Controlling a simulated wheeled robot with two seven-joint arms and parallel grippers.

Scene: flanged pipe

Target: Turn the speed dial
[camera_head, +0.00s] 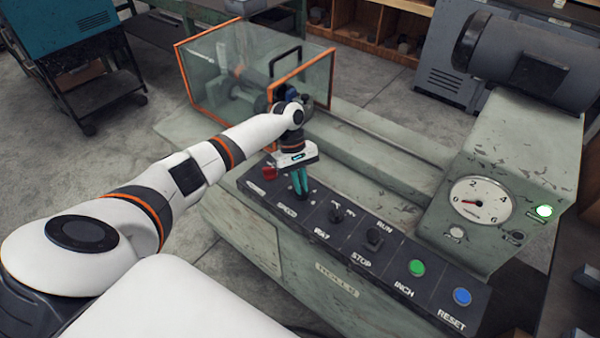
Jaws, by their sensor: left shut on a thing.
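The speed dial sits at the place labelled SPEED on the black control panel (320,243). My left gripper (300,193) points down over that place with its teal fingers close together, shut on the dial. The fingers hide the dial almost wholly, so its angle cannot be told. My left arm reaches in from the left across the machine. The round gauge (480,200) on the grey-green housing has its red needle near the left, low end of the scale. My right gripper is not in view.
A red control (269,173) is just left of the fingers. Right of them are black knobs (374,239), a green INCH button (417,267) and a blue RESET button (462,296). A clear orange-edged guard (225,75) stands behind.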

